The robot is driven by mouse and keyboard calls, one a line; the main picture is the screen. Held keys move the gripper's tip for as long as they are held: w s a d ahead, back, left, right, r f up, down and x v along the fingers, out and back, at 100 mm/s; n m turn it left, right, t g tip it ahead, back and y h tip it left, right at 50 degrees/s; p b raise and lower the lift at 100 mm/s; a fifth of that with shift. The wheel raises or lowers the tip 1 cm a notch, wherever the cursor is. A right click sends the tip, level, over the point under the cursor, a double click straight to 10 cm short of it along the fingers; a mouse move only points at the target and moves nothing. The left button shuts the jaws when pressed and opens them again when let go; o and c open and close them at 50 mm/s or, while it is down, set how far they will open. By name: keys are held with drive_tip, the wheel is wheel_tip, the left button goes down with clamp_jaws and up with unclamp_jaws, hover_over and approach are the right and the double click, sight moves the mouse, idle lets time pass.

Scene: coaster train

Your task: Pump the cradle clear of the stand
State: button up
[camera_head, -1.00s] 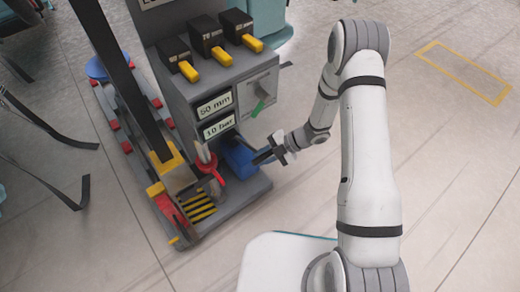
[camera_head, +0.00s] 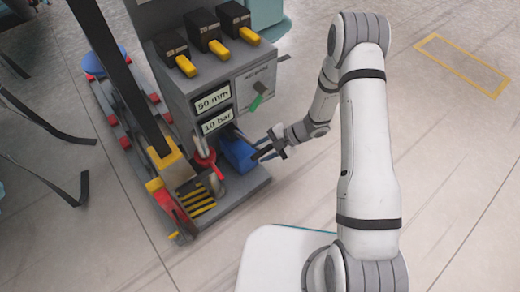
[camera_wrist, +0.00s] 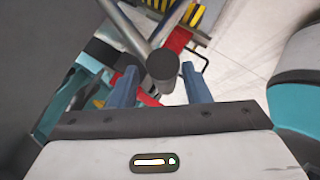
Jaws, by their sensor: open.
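The grey pump cabinet (camera_head: 218,85) stands left of my arm in the head view. Its upper display seems to read 50 mm and its lower one 10 bar. My gripper (camera_head: 263,151) is open, low in front of the cabinet beside a blue block (camera_head: 237,155). In the wrist view, a grey bar with a dark round end (camera_wrist: 163,65) shows between the open fingers of my gripper (camera_wrist: 158,72). I cannot tell whether they touch it. A red ring-like part (camera_head: 204,158) sits left of the blue block. I cannot clearly tell the cradle from the stand.
A green lever (camera_head: 257,101) is on the cabinet's front, and several yellow handles (camera_head: 221,48) are on top. A black post (camera_head: 125,80) rises at the left beside a rail with red blocks. A black-yellow striped plate (camera_head: 196,197) lies low in front. The floor at the right is clear.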

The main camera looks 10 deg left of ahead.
drive_tip(key=p+v, duration=0.3)
drive_tip(key=v, duration=0.4)
drive_tip(key=shift+d+r, duration=0.2)
drive_tip(key=shift+d, duration=0.05)
drive_tip(key=shift+w, duration=0.1)
